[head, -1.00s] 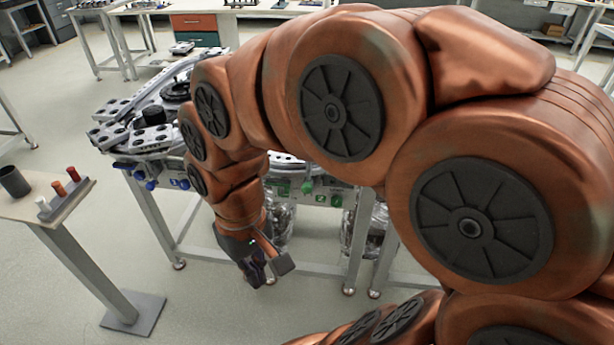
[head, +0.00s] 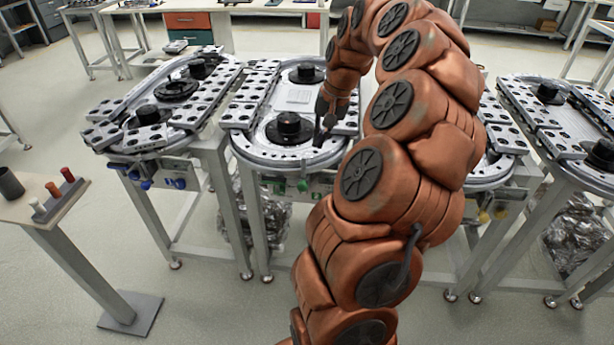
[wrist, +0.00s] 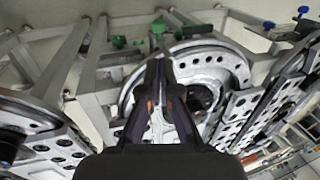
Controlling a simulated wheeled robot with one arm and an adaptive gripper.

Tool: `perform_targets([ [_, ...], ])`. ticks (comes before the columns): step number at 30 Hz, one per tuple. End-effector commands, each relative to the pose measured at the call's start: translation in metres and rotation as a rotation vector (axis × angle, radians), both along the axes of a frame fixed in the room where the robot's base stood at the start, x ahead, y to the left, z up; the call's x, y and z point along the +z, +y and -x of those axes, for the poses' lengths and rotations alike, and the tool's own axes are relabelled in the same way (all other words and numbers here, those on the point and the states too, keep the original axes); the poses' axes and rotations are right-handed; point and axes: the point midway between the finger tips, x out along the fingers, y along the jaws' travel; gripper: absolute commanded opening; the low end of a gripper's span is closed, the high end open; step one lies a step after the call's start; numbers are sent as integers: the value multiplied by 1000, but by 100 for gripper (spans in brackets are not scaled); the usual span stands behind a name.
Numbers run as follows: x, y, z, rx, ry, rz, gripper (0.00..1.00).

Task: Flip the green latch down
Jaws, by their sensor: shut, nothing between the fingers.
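A green latch (head: 303,185) is on the front panel under the rounded near end of the middle ring track (head: 262,148). Green parts also show in the wrist view, one (wrist: 158,27) beyond my fingertips and one (wrist: 118,42) further left. I cannot tell which of these is the latch, or whether it is up or down. My gripper (head: 320,138) is above the track's near end, right of a black round hub (head: 289,126), higher than the latch and apart from it. In the wrist view my gripper (wrist: 164,68) points toward the front edge, fingers shut and empty.
Another track (head: 160,108) with blue knobs (head: 146,184) stands left, and one (head: 560,110) stands right. A small side table (head: 60,215) holds a dark cup (head: 10,183) and small pegs. The floor in front of the middle track is open.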

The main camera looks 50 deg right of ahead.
Motion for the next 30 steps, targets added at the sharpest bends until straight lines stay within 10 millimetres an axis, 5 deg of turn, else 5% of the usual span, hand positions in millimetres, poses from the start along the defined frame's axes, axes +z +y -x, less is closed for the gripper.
perform_targets([
  [17, -9, -4, 0, -11, 0, 0, 0],
  [30, -71, 7, -13, -11, 2, -5, 0],
])
